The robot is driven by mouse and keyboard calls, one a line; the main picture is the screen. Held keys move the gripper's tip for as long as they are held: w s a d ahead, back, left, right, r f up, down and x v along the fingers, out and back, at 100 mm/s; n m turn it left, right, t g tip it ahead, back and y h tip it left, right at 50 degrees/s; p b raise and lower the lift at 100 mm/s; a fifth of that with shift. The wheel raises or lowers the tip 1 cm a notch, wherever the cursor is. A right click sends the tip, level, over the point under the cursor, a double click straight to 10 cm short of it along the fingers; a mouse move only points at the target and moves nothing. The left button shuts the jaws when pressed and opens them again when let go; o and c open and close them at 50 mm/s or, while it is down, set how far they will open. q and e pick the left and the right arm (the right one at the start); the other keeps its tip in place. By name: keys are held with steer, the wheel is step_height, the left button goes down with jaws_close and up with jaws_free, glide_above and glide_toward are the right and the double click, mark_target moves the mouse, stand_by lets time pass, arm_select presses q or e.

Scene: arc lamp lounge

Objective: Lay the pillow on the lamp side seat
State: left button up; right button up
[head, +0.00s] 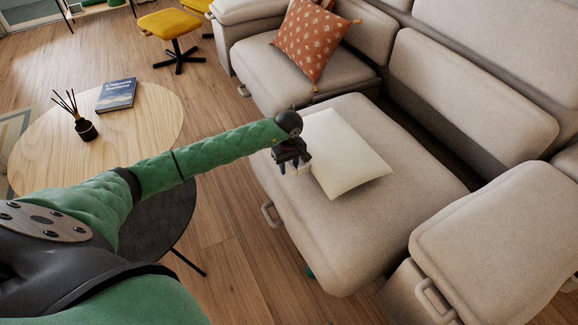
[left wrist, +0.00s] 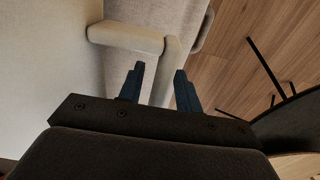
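A flat cream pillow (head: 350,160) lies on the long beige seat (head: 330,235) in the middle of the sofa. An orange patterned pillow (head: 316,42) leans on the far seat (head: 285,68). No lamp shows, so I cannot tell which seat is the lamp side one. My left gripper (head: 294,170) points down at the cream pillow's left edge, near the long seat's front edge. In the left wrist view its two fingers (left wrist: 156,88) stand apart with nothing visibly held between them. Whether they touch the pillow is unclear. My right gripper is not in view.
A round wooden table (head: 150,115) holds a blue book (head: 116,95) and a reed diffuser (head: 86,129). A dark round table (head: 160,225) stands beneath my left arm. A yellow stool (head: 170,24) stands at the back.

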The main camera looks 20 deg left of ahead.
arm_select(q)
step_height(320, 180, up, 12)
steer(key=shift+f, duration=0.1)
stand_by(0.6)
